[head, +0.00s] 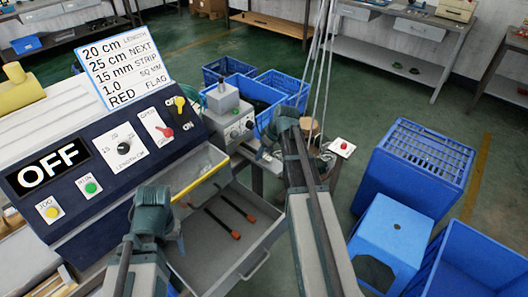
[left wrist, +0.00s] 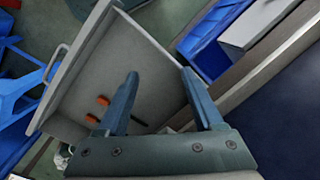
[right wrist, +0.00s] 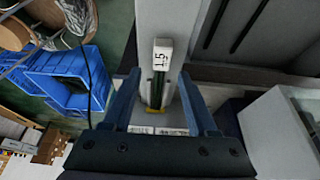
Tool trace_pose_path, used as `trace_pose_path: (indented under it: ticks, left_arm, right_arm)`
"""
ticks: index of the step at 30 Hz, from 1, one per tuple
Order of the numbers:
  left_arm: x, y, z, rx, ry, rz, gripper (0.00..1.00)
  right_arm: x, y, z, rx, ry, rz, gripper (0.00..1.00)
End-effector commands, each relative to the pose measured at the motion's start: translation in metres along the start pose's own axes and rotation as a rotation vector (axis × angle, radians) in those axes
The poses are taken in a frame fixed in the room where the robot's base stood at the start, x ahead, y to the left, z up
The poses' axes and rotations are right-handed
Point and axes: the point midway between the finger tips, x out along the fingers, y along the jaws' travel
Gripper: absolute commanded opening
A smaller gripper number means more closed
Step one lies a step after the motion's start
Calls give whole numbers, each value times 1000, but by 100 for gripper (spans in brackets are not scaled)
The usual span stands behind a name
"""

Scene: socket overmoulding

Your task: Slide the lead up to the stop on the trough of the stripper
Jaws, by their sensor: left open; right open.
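The stripper (head: 230,123) is a grey box machine with dials beyond the open drawer in the head view. In the right wrist view a white block marked 15 (right wrist: 163,50) stands at the far end of a narrow channel (right wrist: 157,90), with dark lines along it and yellow at its near end. I cannot tell for certain which part is the stop, nor make out the lead. My right gripper (right wrist: 158,77) is open, its fingers on either side of the channel in that view. My left gripper (left wrist: 160,75) is open and empty, over the drawer in its wrist view.
The grey drawer (left wrist: 85,75) holds rods with orange ends (head: 236,235). The control panel (head: 120,150) reads OFF, with a sign (head: 125,60) above it. Blue crates (head: 283,88) stand behind the stripper. A blue stool (head: 388,235) and bins stand at right.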

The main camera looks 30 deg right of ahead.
Motion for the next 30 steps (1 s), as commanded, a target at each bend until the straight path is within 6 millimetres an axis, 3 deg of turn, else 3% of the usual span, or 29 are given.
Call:
trace_pose_path:
  ticks: [8, 24, 30]
  left_arm:
    - [-23, -2, 1, 0, 0, 0, 68]
    - [-103, -10, 6, 0, 0, 0, 68]
    - [-123, -12, 7, 0, 0, 0, 68]
  right_arm:
    - [-25, 0, -1, 1, 0, 0, 59]
    - [-112, -1, -2, 0, 0, 0, 59]
    - [-134, 0, -1, 1, 0, 0, 59]
